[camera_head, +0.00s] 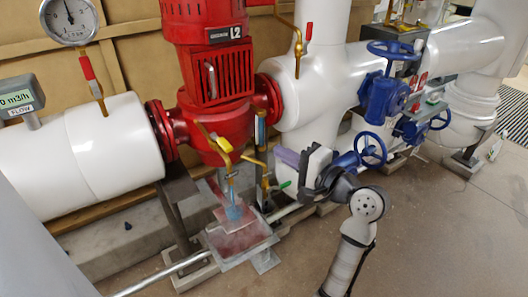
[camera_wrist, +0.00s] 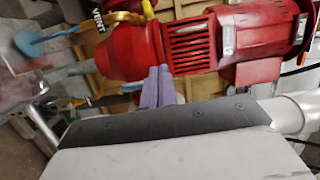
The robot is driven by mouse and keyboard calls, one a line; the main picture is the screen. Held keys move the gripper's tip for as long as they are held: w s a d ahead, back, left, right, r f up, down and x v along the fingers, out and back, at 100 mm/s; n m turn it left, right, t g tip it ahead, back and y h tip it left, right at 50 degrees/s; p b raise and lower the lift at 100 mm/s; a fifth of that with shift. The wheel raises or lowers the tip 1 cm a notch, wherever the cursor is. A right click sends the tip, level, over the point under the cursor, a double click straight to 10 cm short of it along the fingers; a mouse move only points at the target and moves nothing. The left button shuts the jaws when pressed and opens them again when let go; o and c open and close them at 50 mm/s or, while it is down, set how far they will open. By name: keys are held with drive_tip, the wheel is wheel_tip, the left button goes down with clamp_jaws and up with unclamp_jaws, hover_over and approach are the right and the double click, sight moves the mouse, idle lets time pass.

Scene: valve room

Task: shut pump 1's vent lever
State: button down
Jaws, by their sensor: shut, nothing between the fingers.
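The red pump (camera_head: 222,80) carries a plate reading L2; I see no plate reading pump 1. Under its body are a yellow lever-like part (camera_head: 220,144) and brass pipework above a blue-tipped drain.
A stained drain tray (camera_head: 240,240) stands below the pump. Blue handwheels (camera_head: 371,150) are to the right of my gripper. A gauge with a red lever (camera_head: 86,68) and white pipes (camera_head: 85,150) are at left. Floor (camera_head: 440,235) is clear at right.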

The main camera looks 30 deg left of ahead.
sight(220, 141)
drive_tip(key=shift+d+f, duration=0.25)
drive_tip(key=shift+d, duration=0.25)
drive_tip(key=shift+a, duration=0.15)
drive_tip(key=s+a+p, duration=0.2)
drive_tip(key=a+p, duration=0.1)
drive_tip(key=a, duration=0.8)
drive_tip(key=shift+a, duration=0.15)
drive_tip(key=shift+s, duration=0.15)
drive_tip(key=shift+s+m+t, duration=0.25)
drive_tip(key=shift+m+t, duration=0.15)
drive_tip(key=shift+t, duration=0.1)
